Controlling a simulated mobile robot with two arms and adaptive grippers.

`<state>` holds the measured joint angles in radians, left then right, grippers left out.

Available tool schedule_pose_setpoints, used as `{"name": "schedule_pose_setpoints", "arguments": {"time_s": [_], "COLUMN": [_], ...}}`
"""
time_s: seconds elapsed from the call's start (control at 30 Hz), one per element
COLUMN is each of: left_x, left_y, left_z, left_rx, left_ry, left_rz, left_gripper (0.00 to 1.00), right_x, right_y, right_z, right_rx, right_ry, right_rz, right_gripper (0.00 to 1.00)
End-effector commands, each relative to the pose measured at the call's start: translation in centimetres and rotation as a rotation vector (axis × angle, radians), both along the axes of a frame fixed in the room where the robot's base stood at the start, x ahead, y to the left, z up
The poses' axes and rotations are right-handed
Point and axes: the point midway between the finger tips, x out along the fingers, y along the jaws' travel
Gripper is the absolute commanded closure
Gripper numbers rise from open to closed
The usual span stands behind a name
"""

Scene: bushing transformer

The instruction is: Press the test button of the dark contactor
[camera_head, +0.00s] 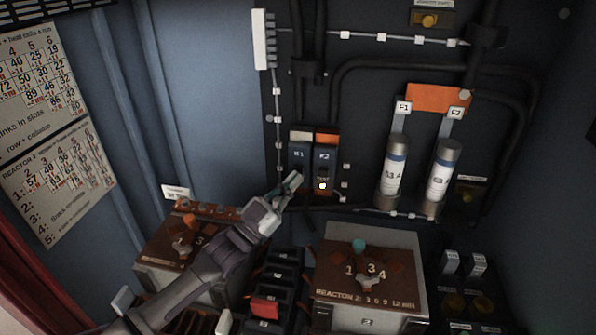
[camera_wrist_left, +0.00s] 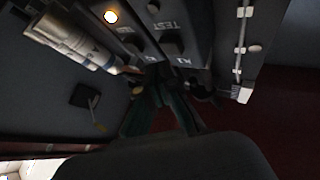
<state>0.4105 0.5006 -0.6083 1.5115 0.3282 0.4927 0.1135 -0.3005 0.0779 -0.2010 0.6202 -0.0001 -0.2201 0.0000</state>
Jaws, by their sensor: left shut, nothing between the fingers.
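Two contactors hang side by side on the back panel in the head view. The left one, K1 (camera_head: 299,156), shows no lit lamp. The right one, K2 (camera_head: 325,157), has a glowing lamp (camera_head: 323,186) near its bottom. My left gripper (camera_head: 294,181) is shut and empty, its tips at the lower part of K1. In the left wrist view the closed green fingers (camera_wrist_left: 160,72) are near K1's face, below a dark button (camera_wrist_left: 172,46) beside the word TEST. I cannot tell whether the tips touch anything. K2's lit lamp also shows there (camera_wrist_left: 111,17). My right gripper is not in view.
Two fuse cylinders (camera_head: 391,178) stand right of the contactors. Below are the reactor boxes (camera_head: 365,285) with knobs and a block with a red part (camera_head: 265,307). Black conduits (camera_head: 400,66) run above. Printed charts (camera_head: 45,85) hang on the left wall.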

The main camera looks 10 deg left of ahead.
Motion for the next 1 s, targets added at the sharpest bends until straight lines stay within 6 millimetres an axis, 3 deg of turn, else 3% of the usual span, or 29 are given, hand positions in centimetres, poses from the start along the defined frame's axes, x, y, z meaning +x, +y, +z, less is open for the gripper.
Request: {"name": "schedule_pose_setpoints", "arguments": {"time_s": [1.0], "left_x": [0.84], "left_y": [-0.02], "left_z": [0.01], "left_rx": [0.0], "left_ry": [0.0], "left_rz": [0.0], "left_gripper": [1.0], "right_x": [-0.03], "right_y": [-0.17], "right_z": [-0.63], "right_rx": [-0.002], "right_ry": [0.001], "right_rz": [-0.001], "right_gripper": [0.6]}}
